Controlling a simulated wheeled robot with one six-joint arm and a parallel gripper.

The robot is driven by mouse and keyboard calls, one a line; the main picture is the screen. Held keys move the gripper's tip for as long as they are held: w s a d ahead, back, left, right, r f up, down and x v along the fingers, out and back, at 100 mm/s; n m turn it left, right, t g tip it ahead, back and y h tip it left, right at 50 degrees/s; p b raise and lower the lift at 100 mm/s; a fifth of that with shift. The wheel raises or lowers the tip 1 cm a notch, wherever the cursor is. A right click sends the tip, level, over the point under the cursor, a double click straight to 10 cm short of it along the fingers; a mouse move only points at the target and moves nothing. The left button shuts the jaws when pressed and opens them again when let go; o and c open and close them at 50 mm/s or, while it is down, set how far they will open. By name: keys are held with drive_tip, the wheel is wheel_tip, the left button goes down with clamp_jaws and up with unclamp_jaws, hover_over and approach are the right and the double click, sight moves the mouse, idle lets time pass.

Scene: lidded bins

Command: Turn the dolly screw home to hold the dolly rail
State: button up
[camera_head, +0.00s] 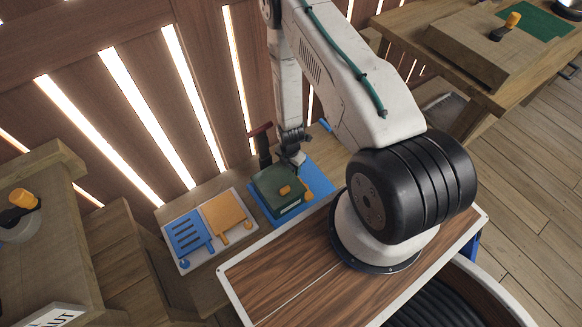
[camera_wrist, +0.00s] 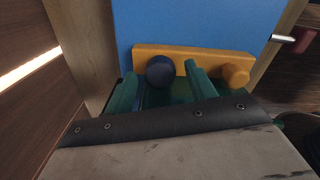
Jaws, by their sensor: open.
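In the wrist view, a yellow-orange rail (camera_wrist: 205,60) lies along the edge of a blue board (camera_wrist: 195,22). A dark blue round knob (camera_wrist: 160,72), which looks like the dolly screw, sits at the rail's left part. A yellow round knob (camera_wrist: 236,75) sits at its right end. My gripper (camera_wrist: 160,78) is open, with one green finger on each side of the blue knob; I cannot tell whether they touch it. In the head view my gripper (camera_head: 292,158) is at the green bin (camera_head: 278,193) on the blue board (camera_head: 318,178); the blue knob is hidden there.
A pale tray (camera_head: 180,262) with a blue slotted panel (camera_head: 188,236) and an orange panel (camera_head: 226,216) lies left of the bin. A dark red handle (camera_head: 261,130) stands behind it. The slatted wall is close behind. Wooden benches stand left and right.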

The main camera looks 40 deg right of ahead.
drive_tip(key=shift+f, duration=0.65)
drive_tip(key=c, duration=1)
drive_tip(key=shift+d, duration=0.15)
drive_tip(key=shift+m, duration=3)
